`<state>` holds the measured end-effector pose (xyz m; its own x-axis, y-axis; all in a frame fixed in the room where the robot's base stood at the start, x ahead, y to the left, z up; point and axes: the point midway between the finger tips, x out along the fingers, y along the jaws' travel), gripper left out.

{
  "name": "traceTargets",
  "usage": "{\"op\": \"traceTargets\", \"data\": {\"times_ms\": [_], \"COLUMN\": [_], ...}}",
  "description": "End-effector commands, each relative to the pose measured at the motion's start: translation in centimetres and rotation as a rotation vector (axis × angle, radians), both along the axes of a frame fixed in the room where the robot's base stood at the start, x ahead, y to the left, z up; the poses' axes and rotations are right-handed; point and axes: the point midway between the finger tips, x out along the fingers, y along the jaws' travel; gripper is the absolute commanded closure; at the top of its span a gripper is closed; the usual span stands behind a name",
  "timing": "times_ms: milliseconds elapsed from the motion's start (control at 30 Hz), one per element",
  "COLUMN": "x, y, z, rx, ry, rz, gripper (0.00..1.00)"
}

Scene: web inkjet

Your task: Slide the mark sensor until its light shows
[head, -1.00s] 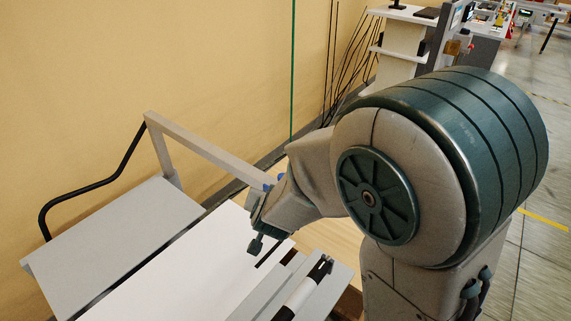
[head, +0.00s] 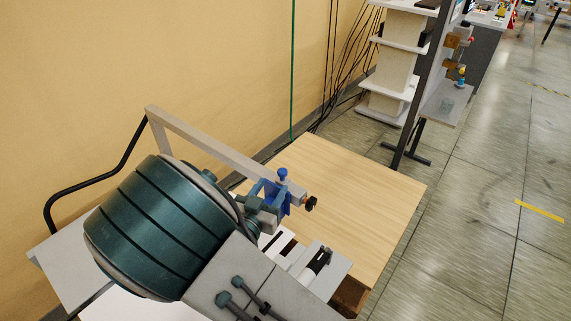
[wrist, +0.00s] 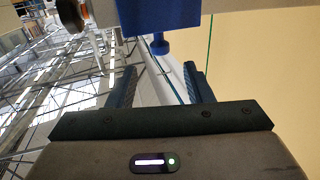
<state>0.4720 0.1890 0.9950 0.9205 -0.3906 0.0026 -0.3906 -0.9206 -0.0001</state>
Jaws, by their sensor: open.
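The mark sensor is a blue carriage (head: 272,190) on a grey beam (head: 205,145), with a blue knob (head: 283,174) on top and a dark, orange-ringed end (head: 310,203) at its right. No lit lamp on it can be made out. My gripper (head: 262,208) is close beside the carriage, partly hidden by my arm. In the wrist view, my gripper (wrist: 160,70) is open, its fingers apart. The blue carriage (wrist: 150,18) and a blue knob (wrist: 159,47) show beyond and between the fingertips; I cannot tell whether they touch.
Below the beam, a white web with dark bars (head: 280,243) runs by a black-and-white roller (head: 314,265). A wooden tabletop (head: 350,190) beyond is clear. A yellow wall is behind, with a black curved tube (head: 95,185) at left. A white shelf (head: 395,65) stands at the back.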

Motion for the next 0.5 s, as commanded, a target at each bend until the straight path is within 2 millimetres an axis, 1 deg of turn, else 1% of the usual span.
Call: {"op": "traceTargets", "data": {"times_ms": [33,100,300,400,500], "x": [1.1,2.6,6.3,7.6,8.5], "y": [-0.6,-1.2,-2.8,-3.3,-3.6], "z": [0.2,0.2,0.2,0.1,0.1], "rx": [-0.004,-0.001,-0.002,-0.001,0.0], "ry": [-0.001,-0.001,0.001,0.002,0.001], "rz": [-0.005,-0.004,-0.003,-0.001,0.0], "gripper": [0.54,0.54,0.54,0.54,0.54]}}
